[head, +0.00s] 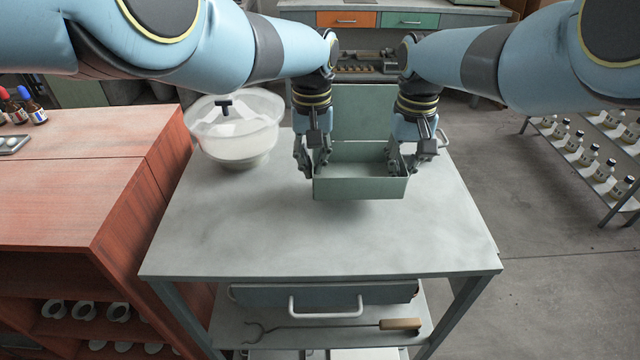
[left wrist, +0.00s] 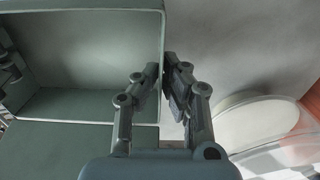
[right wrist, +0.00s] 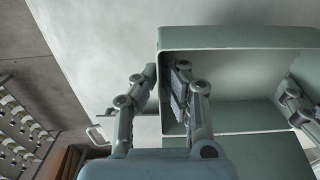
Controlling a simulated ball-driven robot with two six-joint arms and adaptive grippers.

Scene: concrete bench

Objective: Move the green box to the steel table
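The green box (head: 360,188) is open at the top, with its lid (head: 365,110) raised at the back. It is over the far part of the grey steel-looking table (head: 300,250); a faint shadow lies under its front edge, and whether it touches the top is hard to tell. My left gripper (head: 315,170) has its fingers on both sides of the box's left wall, closed onto it in the left wrist view (left wrist: 163,75). My right gripper (head: 407,165) pinches the right wall likewise, shown in the right wrist view (right wrist: 165,80).
A clear lidded bowl (head: 235,130) stands at the table's back left. A red wooden bench (head: 80,190) adjoins on the left. A rack of bottles (head: 590,160) stands on the right. The table's front half is bare; a fork (head: 340,328) lies on the shelf below.

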